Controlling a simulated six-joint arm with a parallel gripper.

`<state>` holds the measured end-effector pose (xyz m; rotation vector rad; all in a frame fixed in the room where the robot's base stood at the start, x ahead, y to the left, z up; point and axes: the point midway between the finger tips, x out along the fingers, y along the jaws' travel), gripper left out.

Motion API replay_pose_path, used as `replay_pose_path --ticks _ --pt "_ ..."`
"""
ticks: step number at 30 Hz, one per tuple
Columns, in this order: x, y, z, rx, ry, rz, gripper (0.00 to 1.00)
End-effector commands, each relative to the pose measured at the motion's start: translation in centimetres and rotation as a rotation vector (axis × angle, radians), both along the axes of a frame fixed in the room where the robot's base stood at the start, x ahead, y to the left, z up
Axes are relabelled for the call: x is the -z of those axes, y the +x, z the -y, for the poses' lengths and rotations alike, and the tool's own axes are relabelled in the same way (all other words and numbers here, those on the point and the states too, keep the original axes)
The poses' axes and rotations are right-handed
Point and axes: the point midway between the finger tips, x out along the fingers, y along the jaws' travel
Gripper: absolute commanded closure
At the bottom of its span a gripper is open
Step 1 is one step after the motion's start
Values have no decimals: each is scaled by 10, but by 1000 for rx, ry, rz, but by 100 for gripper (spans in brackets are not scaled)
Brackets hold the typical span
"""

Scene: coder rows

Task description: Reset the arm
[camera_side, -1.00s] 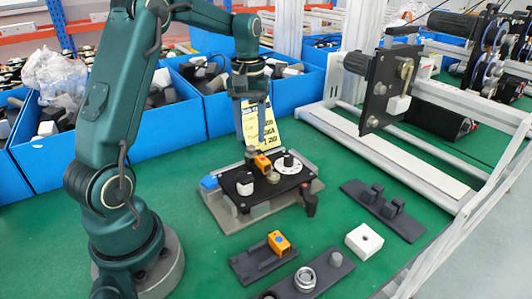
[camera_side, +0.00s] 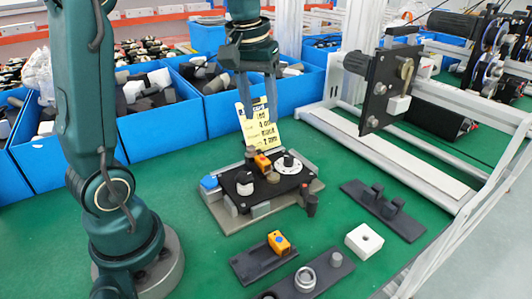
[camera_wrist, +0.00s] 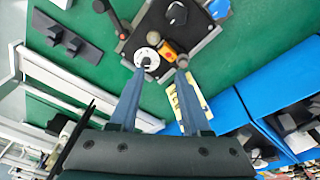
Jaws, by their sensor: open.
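My gripper (camera_side: 257,98) is raised in the side view, above and behind the black fixture plate. Its two fingers are apart with nothing between them. In the wrist view my gripper (camera_wrist: 163,68) shows both fingers spread, with the fixture plate (camera_wrist: 160,20) beyond the tips. In the side view the fixture plate (camera_side: 236,193) lies on a grey base on the green table.
Blue bins (camera_side: 160,129) of parts line the back. A yellow note (camera_side: 259,122) stands behind the fixture. In front lie a white block (camera_side: 364,240), a holder with an orange part (camera_side: 279,243) and a dark bracket (camera_side: 383,209). An aluminium frame (camera_side: 400,165) stands at the right.

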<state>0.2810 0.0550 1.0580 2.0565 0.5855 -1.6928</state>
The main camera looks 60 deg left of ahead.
Motion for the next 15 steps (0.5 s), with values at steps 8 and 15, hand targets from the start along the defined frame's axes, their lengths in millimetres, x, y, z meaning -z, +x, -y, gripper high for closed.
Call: replay_pose_path --ticks 8,15 --pt "-20 -56 61 251 60 160 52" --pt "0 -105 90 459 104 271 52"
